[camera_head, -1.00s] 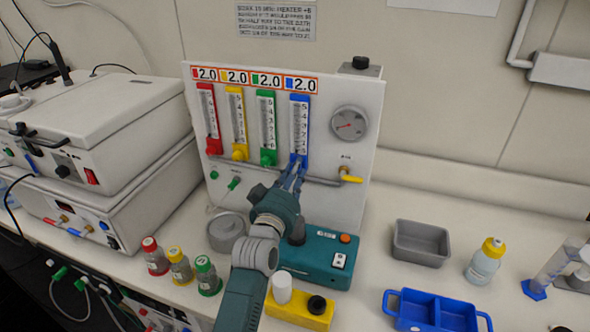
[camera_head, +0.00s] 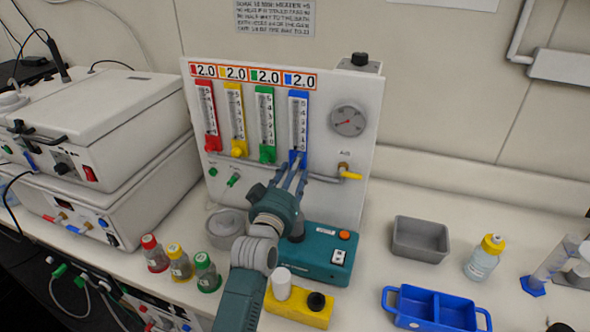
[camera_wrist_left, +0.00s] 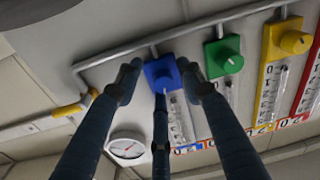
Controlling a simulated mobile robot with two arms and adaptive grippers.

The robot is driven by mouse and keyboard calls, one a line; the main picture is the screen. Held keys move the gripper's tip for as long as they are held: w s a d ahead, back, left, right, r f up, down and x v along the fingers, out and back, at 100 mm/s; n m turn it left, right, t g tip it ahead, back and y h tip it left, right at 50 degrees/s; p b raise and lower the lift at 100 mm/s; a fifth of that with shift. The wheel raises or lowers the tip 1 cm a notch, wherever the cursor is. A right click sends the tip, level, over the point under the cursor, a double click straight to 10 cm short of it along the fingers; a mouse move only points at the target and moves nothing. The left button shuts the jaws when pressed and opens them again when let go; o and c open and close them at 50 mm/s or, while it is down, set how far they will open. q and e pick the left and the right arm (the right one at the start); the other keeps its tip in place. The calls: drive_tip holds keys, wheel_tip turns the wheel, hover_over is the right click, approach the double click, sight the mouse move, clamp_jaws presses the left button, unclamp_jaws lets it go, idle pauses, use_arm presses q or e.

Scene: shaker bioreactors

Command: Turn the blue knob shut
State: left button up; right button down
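The blue knob (camera_head: 297,157) sits at the foot of the blue-framed flowmeter (camera_head: 298,122), the rightmost in the row on the white panel. In the left wrist view the blue knob (camera_wrist_left: 162,73) is near the middle, on a square blue base. My left gripper (camera_head: 288,180) is open in front of it. In the left wrist view its dark fingers (camera_wrist_left: 160,85) are spread, one on each side of the knob and one in front, with visible gaps at the sides. Whether any finger touches it is unclear. My right gripper is not in view.
The green knob (camera_wrist_left: 224,57) is close beside the blue one. A grey pipe (camera_wrist_left: 180,32) and a yellow-handled valve (camera_head: 347,173) are near. Below stand a teal box (camera_head: 318,262) and a yellow block (camera_head: 300,306). A grey tray (camera_head: 420,239) is at the right.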

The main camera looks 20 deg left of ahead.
use_arm(q)
drive_tip(key=s, duration=0.7)
drive_tip(key=shift+s+f, duration=0.15)
drive_tip(key=shift+s, duration=0.15)
